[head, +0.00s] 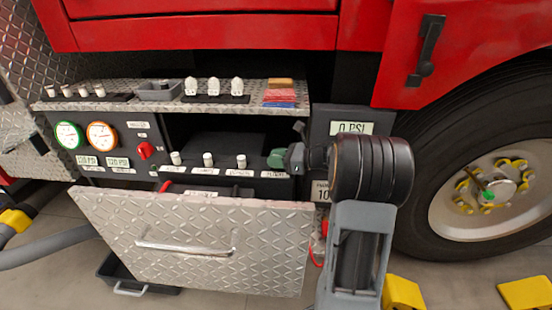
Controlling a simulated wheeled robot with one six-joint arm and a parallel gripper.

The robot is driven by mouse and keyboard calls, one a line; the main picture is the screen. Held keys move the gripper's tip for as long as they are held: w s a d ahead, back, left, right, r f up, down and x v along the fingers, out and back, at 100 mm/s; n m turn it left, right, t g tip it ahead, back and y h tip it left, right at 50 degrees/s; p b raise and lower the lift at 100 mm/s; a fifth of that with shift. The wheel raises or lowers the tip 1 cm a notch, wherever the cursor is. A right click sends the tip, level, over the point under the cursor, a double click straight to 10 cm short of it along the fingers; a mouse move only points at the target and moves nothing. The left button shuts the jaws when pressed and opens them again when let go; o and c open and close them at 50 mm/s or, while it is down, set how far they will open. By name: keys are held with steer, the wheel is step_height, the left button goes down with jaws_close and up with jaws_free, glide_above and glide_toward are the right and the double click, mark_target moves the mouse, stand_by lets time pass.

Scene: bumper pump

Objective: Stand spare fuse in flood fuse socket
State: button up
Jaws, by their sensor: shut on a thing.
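My gripper (299,148) is at the right end of the lower control panel, seen from behind and partly covered by my wrist. It is shut. A rounded green piece (276,158) shows at its left side, at the jaws, and seems to be what it holds. I cannot tell whether this is the spare fuse, or whether it touches the panel behind. Three white cylinders (208,159) stand in a row left of it above small labels. The labels are too small to read, so I cannot tell which place is the flood socket.
A treadplate shelf (130,105) above carries white pegs (83,90), a grey tray (158,92), three white domed pieces (213,87) and coloured blocks (279,93). A treadplate drawer front (200,265) juts out below. Gauges (101,135) are left, a wheel (487,190) right.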

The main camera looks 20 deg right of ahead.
steer(key=shift+s+d+f+b, duration=0.1)
steer(key=shift+s+f+b, duration=0.1)
steer(key=shift+f+b, duration=0.5)
steer(key=shift+s+d+f+b, duration=0.15)
steer(key=shift+f+b, duration=0.35)
steer(key=shift+b, duration=0.4)
stand_by(0.8)
steer(key=o, duration=1.4)
steer(key=shift+a, duration=0.1)
steer(key=shift+s, duration=0.1)
steer(key=shift+s+d, duration=0.1)
steer(key=shift+d, duration=0.15)
steer(key=shift+s+d, duration=0.15)
steer(key=shift+d, duration=0.3)
steer(key=shift+r+b+v, duration=0.2)
steer(key=shift+b+v, duration=0.3)
steer(key=shift+v, duration=1.6)
steer(key=shift+r+b+v, duration=0.2)
steer(key=shift+b+v, duration=0.25)
steer(key=shift+v, duration=1.65)
